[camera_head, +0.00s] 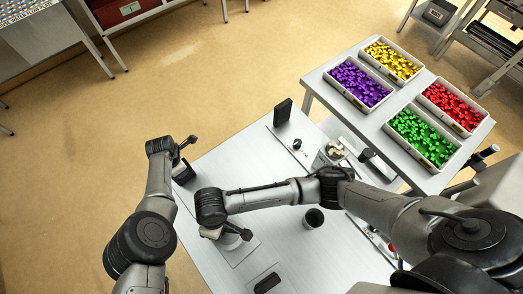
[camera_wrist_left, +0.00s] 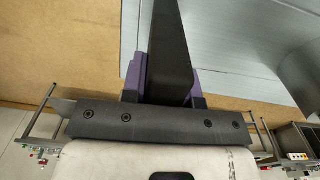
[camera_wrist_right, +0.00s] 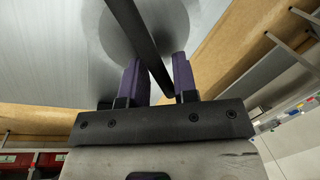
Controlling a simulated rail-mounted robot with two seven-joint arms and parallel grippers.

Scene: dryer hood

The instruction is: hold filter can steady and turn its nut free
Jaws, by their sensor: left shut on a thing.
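My left gripper (camera_head: 186,158) is at the table's left edge in the head view. In the left wrist view its purple fingers are shut on a long dark bar (camera_wrist_left: 172,45). My right gripper (camera_head: 228,234) is low over the table's left part. In the right wrist view its purple fingers stand apart, with a thin dark bar (camera_wrist_right: 140,40) slanting between them. Behind that bar is a round grey shape (camera_wrist_right: 150,25). A dark round can (camera_head: 313,217) stands upright on the table, right of the right gripper. I cannot tell which thing is the filter can, and I cannot make out its nut.
A side table holds bins of purple (camera_head: 358,85), yellow (camera_head: 392,61), red (camera_head: 452,103) and green (camera_head: 423,137) pieces. A black upright block (camera_head: 283,112) and small metal parts (camera_head: 330,155) are at the table's back. A dark item (camera_head: 267,283) lies near the front.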

